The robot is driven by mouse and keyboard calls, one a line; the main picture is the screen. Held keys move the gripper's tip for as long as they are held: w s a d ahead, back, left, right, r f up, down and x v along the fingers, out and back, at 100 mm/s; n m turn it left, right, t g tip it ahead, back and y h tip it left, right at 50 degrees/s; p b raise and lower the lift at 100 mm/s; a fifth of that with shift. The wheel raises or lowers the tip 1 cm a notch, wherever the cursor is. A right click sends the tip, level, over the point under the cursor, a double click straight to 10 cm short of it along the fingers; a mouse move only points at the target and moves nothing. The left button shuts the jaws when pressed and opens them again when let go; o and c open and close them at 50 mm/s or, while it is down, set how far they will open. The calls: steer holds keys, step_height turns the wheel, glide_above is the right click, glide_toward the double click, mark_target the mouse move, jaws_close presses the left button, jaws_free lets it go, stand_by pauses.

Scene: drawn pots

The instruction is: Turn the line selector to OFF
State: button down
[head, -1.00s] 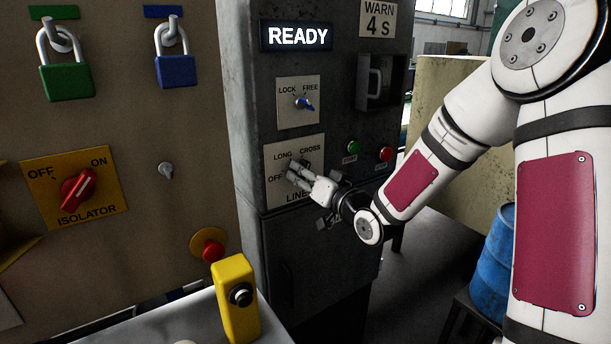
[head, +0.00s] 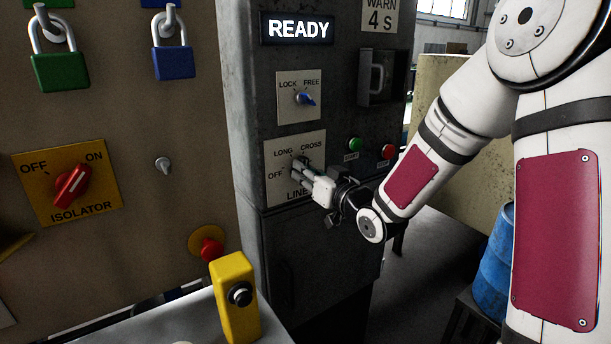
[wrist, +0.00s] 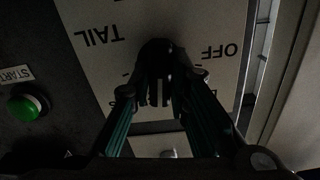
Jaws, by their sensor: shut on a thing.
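The line selector's pale plate (head: 277,192) is on the grey cabinet in the head view, with LONG, CROSS and OFF printed around its knob. In the wrist view the plate (wrist: 105,60) appears turned over, with TAIL at upper left and OFF at right. The dark knob (wrist: 157,48) shows between and beyond my fingertips. My gripper (head: 301,169) is at the plate, shut on the knob; its fingers also show in the wrist view (wrist: 160,88). The fingers hide most of the knob in the head view, and I cannot tell which mark it points to.
A lit READY display (head: 297,28) and a LOCK/FREE selector (head: 304,98) are above. Green (head: 354,144) and red (head: 388,152) buttons are close to the right of the plate. A red isolator switch (head: 72,186) and a yellow box (head: 235,300) stand to the left.

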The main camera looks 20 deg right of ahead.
steer(key=shift+a+n+b, duration=0.15)
steer(key=shift+n+b, duration=2.55)
steer(key=shift+n, duration=0.5)
steer(key=c, duration=1.5)
jaws_free()
steer(key=shift+s, duration=0.15)
steer(key=v, duration=0.7)
steer(key=shift+s, duration=0.15)
